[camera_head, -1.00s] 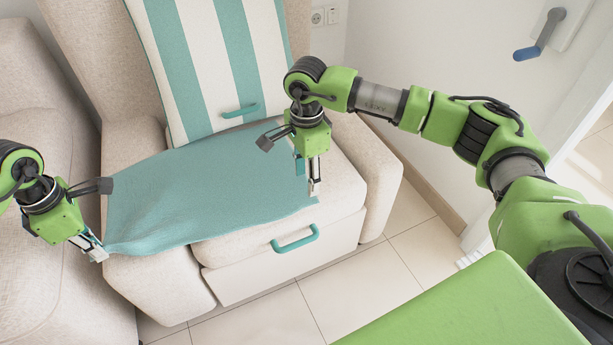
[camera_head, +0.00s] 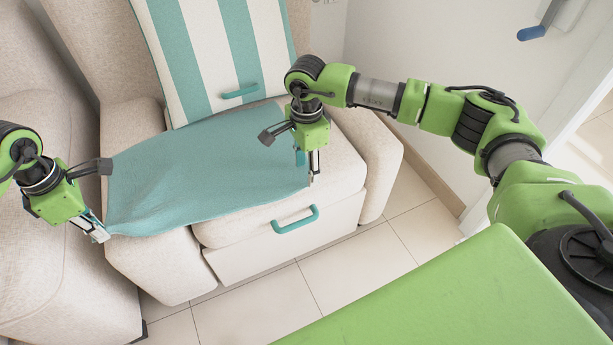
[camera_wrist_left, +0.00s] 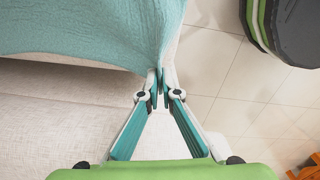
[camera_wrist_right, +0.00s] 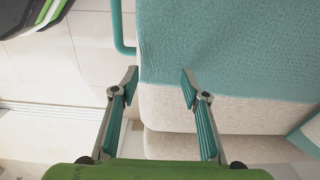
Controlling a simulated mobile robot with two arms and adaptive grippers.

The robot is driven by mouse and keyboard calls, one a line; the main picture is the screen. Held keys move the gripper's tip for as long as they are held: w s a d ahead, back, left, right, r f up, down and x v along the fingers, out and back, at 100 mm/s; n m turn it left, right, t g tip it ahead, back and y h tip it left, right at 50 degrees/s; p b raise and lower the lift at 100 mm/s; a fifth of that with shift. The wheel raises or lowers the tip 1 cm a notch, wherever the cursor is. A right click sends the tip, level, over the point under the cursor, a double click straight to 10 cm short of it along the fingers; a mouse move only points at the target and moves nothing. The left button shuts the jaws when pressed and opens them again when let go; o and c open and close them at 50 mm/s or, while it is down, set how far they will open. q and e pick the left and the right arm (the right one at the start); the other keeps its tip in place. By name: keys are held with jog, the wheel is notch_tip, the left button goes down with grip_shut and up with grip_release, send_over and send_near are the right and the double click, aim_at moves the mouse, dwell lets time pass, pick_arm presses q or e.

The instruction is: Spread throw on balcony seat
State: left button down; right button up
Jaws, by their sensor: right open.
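The teal throw (camera_head: 200,170) lies over the seat of the beige armchair (camera_head: 150,265). Its left part stretches over the left armrest to my left gripper (camera_head: 98,232). In the left wrist view, that gripper (camera_wrist_left: 160,88) is shut on the throw's gathered corner. My right gripper (camera_head: 312,172) is at the throw's front right corner, by the seat's front edge. In the right wrist view, its fingers (camera_wrist_right: 159,82) are apart, with the throw's edge (camera_wrist_right: 230,50) between and beside them. Whether they touch the cloth is unclear.
A striped teal and white cushion (camera_head: 215,50) leans on the backrest. A teal handle (camera_head: 296,220) sticks out from the chair's front panel. A beige sofa (camera_head: 50,270) stands at left. Tiled floor (camera_head: 255,305) is clear in front. A wall is at right.

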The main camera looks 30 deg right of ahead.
jog(key=shift+f, duration=0.6)
jog(key=shift+f, duration=0.1)
jog(key=shift+s, duration=0.1)
grip_shut()
jog(key=shift+r, duration=2.55)
